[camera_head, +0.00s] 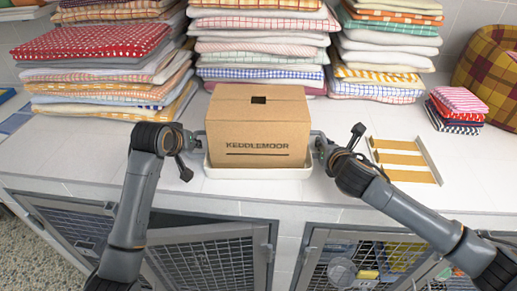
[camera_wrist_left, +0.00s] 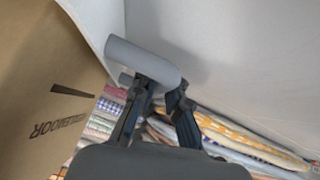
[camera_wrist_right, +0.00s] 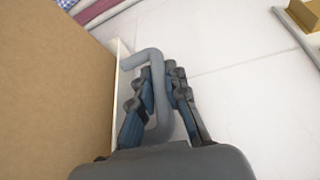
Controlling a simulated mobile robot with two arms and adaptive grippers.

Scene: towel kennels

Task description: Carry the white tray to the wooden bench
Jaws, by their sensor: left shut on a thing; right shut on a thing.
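The white tray (camera_head: 258,173) rests on the white counter, with a brown cardboard box (camera_head: 258,125) marked KEDDLEMOOR sitting in it. The box hides most of the tray; its front rim shows. My left gripper (camera_head: 190,140) is shut on the tray's left grey handle, which also shows in the left wrist view (camera_wrist_left: 143,60). My right gripper (camera_head: 326,147) is shut on the tray's right grey handle, seen in the right wrist view (camera_wrist_right: 150,58). No wooden bench can be made out in these views.
Tall stacks of folded towels (camera_head: 265,45) stand behind the box. A small divided frame with yellow strips (camera_head: 405,160) lies right of my right gripper, near a small towel pile (camera_head: 457,108). A plaid cushion (camera_head: 490,75) is far right. Mesh-doored kennels (camera_head: 210,258) are below the counter (camera_head: 280,195).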

